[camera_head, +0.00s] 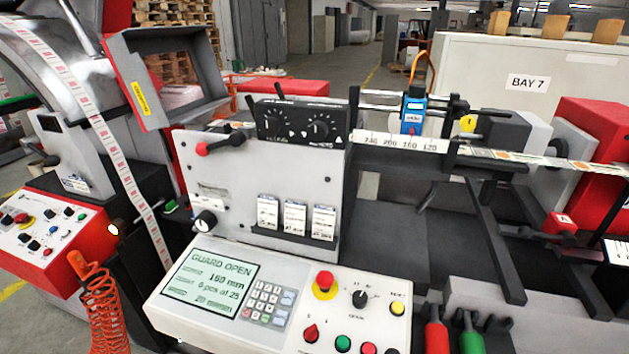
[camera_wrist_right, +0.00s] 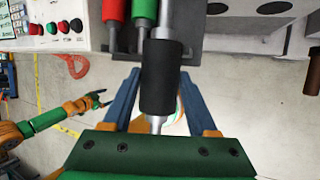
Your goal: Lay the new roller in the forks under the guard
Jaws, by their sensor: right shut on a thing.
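A black roller (camera_wrist_right: 160,75) with a bare metal shaft is between the blue fingers of my right gripper (camera_wrist_right: 159,88) in the right wrist view. The gripper is shut on it. Its far end overlaps the dark rack (camera_wrist_right: 215,42) in this view; I cannot tell whether it touches. The grey framed guard (camera_head: 203,62) with a red side stands tilted up at the upper left of the head view; the display (camera_head: 212,276) reads "GUARD OPEN". I cannot pick out the forks surely. My left gripper (camera_wrist_right: 97,98) appears small at the left of the wrist view, apparently empty.
A red-handled roller (camera_head: 436,337) and a green one (camera_head: 470,342) stand at the machine's front beside the control panel (camera_head: 275,300). An orange coiled hose (camera_head: 103,310) hangs at the left. A printed label web (camera_head: 125,180) runs down the left side.

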